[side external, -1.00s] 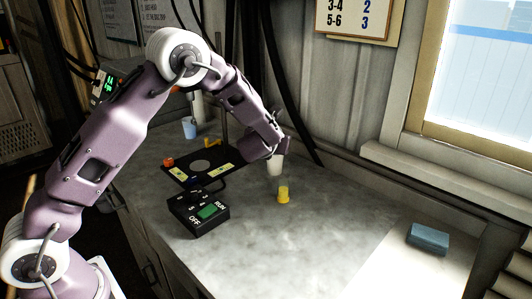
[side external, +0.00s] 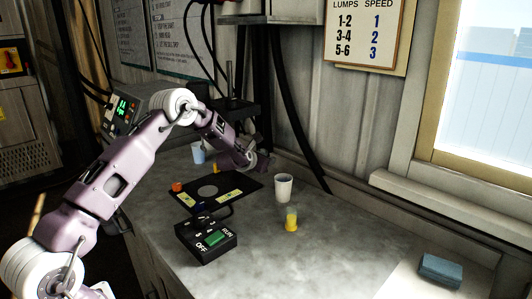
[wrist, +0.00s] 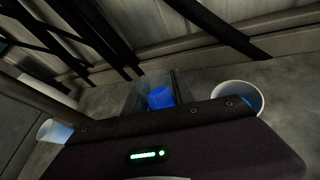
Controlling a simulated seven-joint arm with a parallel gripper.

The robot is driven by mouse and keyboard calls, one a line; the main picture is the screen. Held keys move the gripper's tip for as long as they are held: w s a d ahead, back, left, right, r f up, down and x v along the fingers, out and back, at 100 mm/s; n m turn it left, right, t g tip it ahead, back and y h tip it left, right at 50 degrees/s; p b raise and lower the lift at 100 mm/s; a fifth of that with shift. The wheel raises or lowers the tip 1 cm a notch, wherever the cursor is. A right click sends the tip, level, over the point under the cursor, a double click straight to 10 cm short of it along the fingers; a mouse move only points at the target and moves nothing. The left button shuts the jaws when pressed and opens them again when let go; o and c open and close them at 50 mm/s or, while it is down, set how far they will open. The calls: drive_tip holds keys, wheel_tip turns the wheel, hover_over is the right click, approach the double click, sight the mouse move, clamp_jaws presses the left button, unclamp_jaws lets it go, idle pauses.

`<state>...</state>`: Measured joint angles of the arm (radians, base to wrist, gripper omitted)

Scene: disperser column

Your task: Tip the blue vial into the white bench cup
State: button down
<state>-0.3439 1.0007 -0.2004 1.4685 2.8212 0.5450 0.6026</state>
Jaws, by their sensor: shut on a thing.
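My gripper (side external: 252,164) is beyond the black plate, left of the white bench cup (side external: 284,186) and apart from it. In the wrist view, it is shut on the clear blue vial (wrist: 158,97), with bright blue contents visible. The vial is hidden in the side view, and its exact tilt is hard to tell. The white cup stands upright at the right of the wrist view (wrist: 228,91), with a patch of blue inside it.
A light blue cup (side external: 198,153) stands behind.

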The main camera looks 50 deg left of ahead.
drive_tip(key=d+r+m+t+y, duration=0.1)
drive_tip(key=m+y, duration=0.1)
drive_tip(key=m, duration=0.3)
drive_tip(key=d+r+m+y, duration=0.1)
drive_tip(key=m+y, duration=0.1)
drive_tip(key=m, duration=0.3)
drive_tip(key=w+d+r+m+t+y, duration=0.1)
drive_tip(key=d+m+y, duration=0.1)
drive_tip(key=m, duration=0.3)
drive_tip(key=shift+r+t+y, duration=0.2)
drive_tip(key=shift+t+y, duration=0.1)
drive_tip(key=shift+y, duration=0.2)
drive_tip(key=shift+a, duration=0.1)
idle(1.0)
drive_tip(key=shift+s+a+r, duration=0.15)
drive_tip(key=shift+s+a, duration=0.05)
drive_tip(key=shift+a, duration=0.6)
drive_tip(key=shift+s+a+r, duration=0.2)
drive_tip(key=shift+a, duration=0.6)
drive_tip(key=shift+s+a+r, duration=0.15)
drive_tip(key=shift+s+a, duration=0.05)
drive_tip(key=shift+a, duration=0.6)
